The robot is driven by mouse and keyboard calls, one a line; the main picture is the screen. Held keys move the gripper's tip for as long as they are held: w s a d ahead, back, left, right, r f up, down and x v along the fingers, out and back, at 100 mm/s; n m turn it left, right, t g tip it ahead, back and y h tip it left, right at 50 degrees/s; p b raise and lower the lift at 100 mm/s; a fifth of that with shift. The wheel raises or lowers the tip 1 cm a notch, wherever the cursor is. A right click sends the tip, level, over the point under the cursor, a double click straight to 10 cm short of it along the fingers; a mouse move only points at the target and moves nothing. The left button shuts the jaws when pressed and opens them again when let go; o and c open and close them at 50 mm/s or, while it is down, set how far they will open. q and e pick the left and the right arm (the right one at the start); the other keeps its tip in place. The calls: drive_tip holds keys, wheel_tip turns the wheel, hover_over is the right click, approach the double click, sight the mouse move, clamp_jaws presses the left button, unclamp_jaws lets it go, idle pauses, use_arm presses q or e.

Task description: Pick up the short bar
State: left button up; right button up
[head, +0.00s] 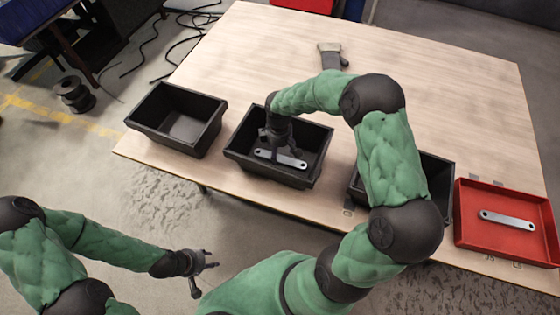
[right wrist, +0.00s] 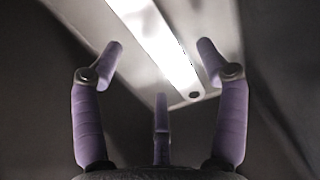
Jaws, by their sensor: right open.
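A flat silver bar (head: 266,155) with a hole near each end lies in the middle black bin (head: 315,140). A similar bar (head: 508,220) lies in the red tray (head: 480,240); I cannot tell which is shorter. My right gripper (head: 281,148) reaches down into the middle bin, just over the bar and hiding part of it. In the right wrist view the bar (right wrist: 160,38) runs between and beyond the open fingers, with one hole showing; contact is not clear. My left gripper (head: 204,272) is open and empty, low in front of the table.
An empty black bin (head: 170,100) stands left of the middle one. Another black bin (head: 437,175) is partly hidden behind my right arm. A grey tool-like object (head: 331,57) lies farther back on the wooden table (head: 430,75), which is mostly clear there.

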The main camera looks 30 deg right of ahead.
sight(280, 159)
wheel_tip(280, 159, down, 2)
drive_tip(key=shift+f+b, duration=0.25)
drive_tip(key=shift+b, duration=0.05)
use_arm(q)
drive_tip(key=shift+f, duration=0.6)
use_arm(e)
drive_tip(key=c, duration=1.4)
drive_tip(key=shift+r, duration=0.1)
drive_tip(key=shift+c, duration=0.2)
